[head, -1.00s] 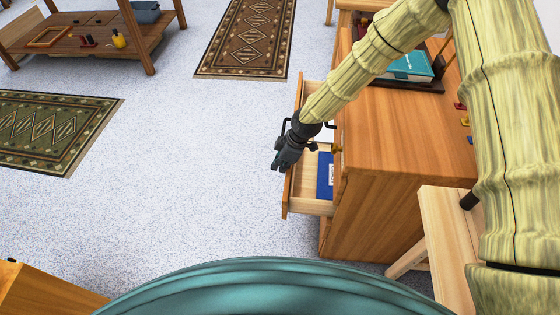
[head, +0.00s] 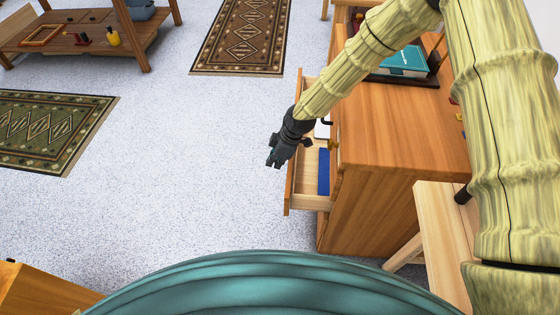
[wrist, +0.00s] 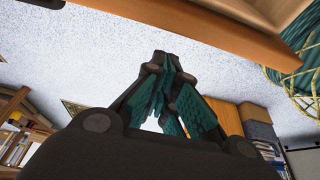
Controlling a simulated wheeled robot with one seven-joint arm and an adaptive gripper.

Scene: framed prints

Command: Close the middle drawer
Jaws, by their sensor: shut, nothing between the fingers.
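An open drawer (head: 308,202) sticks out to the left from the wooden cabinet (head: 385,150) in the head view. A blue item (head: 323,172) and a white item (head: 322,130) lie inside it. Whether it is the middle drawer cannot be told from here, since the cabinet's front is mostly hidden. My gripper (head: 272,163) is just left of the drawer's front panel, near its middle, with the arm reaching across above the drawer. Its fingers are shut and empty; they also show in the wrist view (wrist: 168,85). Contact with the panel cannot be made out.
A teal book (head: 404,62) lies in a dark tray on the cabinet top. A light wooden stool (head: 445,235) stands close to the cabinet's near side. The speckled floor (head: 180,160) left of the drawer is clear, with a green rug (head: 50,130) beyond.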

